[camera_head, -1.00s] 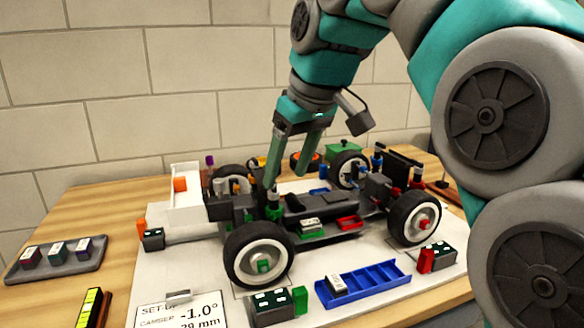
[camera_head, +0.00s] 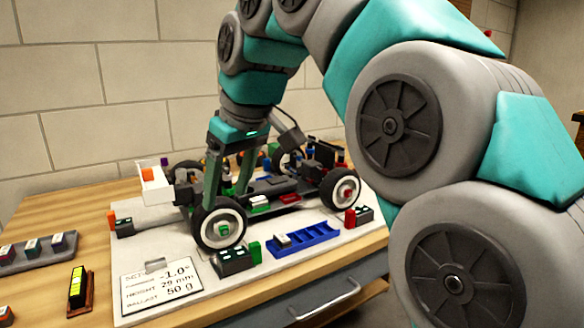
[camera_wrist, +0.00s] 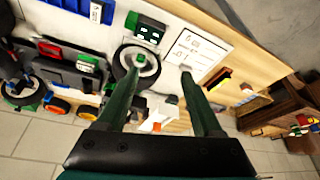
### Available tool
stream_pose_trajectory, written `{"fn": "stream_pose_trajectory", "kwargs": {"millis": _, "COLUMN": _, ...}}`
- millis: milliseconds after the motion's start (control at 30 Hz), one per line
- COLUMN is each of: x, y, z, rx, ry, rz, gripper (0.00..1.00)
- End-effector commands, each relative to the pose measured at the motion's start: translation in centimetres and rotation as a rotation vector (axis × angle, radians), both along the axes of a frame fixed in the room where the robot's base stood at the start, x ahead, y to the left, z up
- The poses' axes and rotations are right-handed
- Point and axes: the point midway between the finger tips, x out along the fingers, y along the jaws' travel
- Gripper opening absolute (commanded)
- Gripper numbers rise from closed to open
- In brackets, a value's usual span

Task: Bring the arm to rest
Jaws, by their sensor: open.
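My gripper (camera_head: 230,188) hangs from the arm over the left front part of the racecar. Its two green fingers are apart with nothing seen between them. The racecar (camera_head: 268,188) stands on a white board (camera_head: 150,240) on the table, its near front wheel (camera_head: 219,228) beside the fingers in the picture. In the wrist view the fingers (camera_wrist: 155,85) point toward the wheel (camera_wrist: 138,66) and the board's edge, apart and empty. I cannot tell how high the fingertips are above the car.
A blue tray (camera_head: 318,237) with a small block lies in front of the car. A setup card (camera_head: 160,288), a yellow-lit gauge (camera_head: 78,287) and a grey tray (camera_head: 30,250) are at the left. A drawer handle (camera_head: 325,302) juts from the table front. A brick wall stands behind.

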Motion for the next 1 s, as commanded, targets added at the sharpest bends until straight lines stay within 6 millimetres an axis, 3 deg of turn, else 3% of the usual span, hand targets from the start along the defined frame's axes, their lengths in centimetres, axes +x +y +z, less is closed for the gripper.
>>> {"fn": "stream_pose_trajectory", "kwargs": {"millis": 467, "x": -1.5, "y": -5.1, "z": -4.6, "rx": -0.046, "ry": 0.080, "rz": -0.142, "gripper": 0.68}}
{"fn": "stream_pose_trajectory", "kwargs": {"millis": 767, "x": -5.7, "y": -12.3, "z": -12.2, "rx": -0.113, "ry": 0.200, "rz": -0.350, "gripper": 0.68}}
{"fn": "stream_pose_trajectory", "kwargs": {"millis": 1000, "x": -11.8, "y": -18.2, "z": -19.4, "rx": -0.169, "ry": 0.308, "rz": -0.546, "gripper": 0.68}}
